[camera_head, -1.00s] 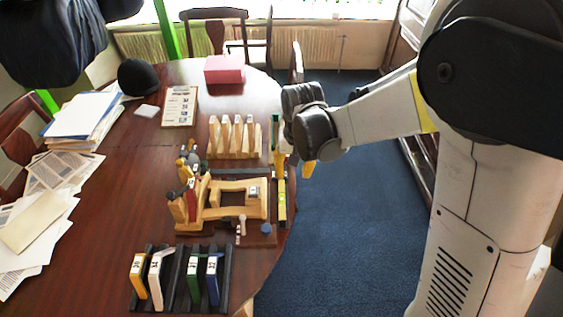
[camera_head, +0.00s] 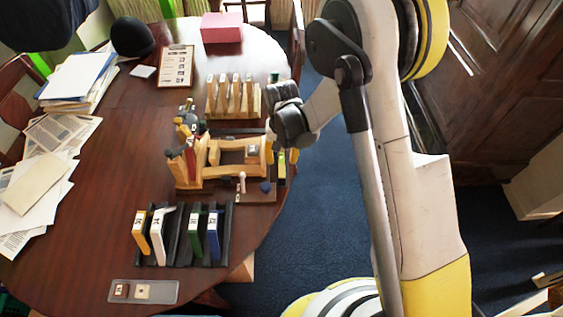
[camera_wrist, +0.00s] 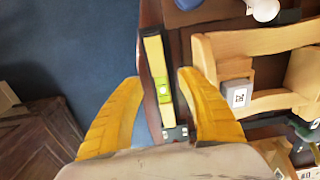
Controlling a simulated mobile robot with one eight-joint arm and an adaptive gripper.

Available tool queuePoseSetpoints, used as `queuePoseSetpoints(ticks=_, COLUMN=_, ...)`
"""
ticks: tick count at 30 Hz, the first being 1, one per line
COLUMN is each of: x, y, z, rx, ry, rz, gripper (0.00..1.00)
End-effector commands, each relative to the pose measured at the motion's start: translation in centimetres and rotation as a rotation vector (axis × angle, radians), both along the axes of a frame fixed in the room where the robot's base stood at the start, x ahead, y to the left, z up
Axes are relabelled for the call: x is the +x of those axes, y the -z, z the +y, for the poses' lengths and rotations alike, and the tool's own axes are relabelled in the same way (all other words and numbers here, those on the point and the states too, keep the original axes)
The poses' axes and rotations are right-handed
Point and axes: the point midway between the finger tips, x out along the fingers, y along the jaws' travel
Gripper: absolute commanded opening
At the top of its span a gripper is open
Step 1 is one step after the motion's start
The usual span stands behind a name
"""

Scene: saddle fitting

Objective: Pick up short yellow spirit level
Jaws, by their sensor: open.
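The short yellow spirit level (camera_wrist: 154,58), with a dark edge and a green vial, lies along the table edge in the wrist view. In the head view its yellow side (camera_head: 282,172) shows at the right of the wooden fixture, partly hidden by my arm. My gripper (camera_wrist: 159,78) is open, its two yellow fingers apart on either side of the level in the wrist view. Gaps show between the level and both fingers, and I cannot tell the height between them. In the head view my gripper (camera_head: 291,155) is mostly hidden behind my wrist.
The wooden saddle fixture (camera_head: 222,182) stands close beside the level. A slotted wooden rack (camera_head: 233,108) is behind it, and a black rack (camera_head: 176,250) with coloured blocks is in front. A grey tray (camera_head: 164,291) lies near the front edge. Blue floor is free at the right.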

Motion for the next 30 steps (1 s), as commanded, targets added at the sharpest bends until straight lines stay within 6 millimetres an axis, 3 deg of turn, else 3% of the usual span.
queuePoseSetpoints(ticks=1, x=0.2, y=1.3, z=0.1, rx=0.000, ry=0.000, rz=0.000, gripper=0.45)
queuePoseSetpoints(ticks=4, x=0.2, y=2.8, z=0.1, rx=0.000, ry=0.000, rz=0.000, gripper=0.45)
queuePoseSetpoints(ticks=12, x=0.1, y=3.1, z=0.1, rx=0.000, ry=0.000, rz=0.000, gripper=0.45)
queuePoseSetpoints(ticks=17, x=0.1, y=3.1, z=0.1, rx=0.000, ry=0.000, rz=0.000, gripper=0.00)
queuePoseSetpoints(ticks=30, x=0.1, y=3.0, z=0.1, rx=0.000, ry=0.000, rz=0.000, gripper=0.00)
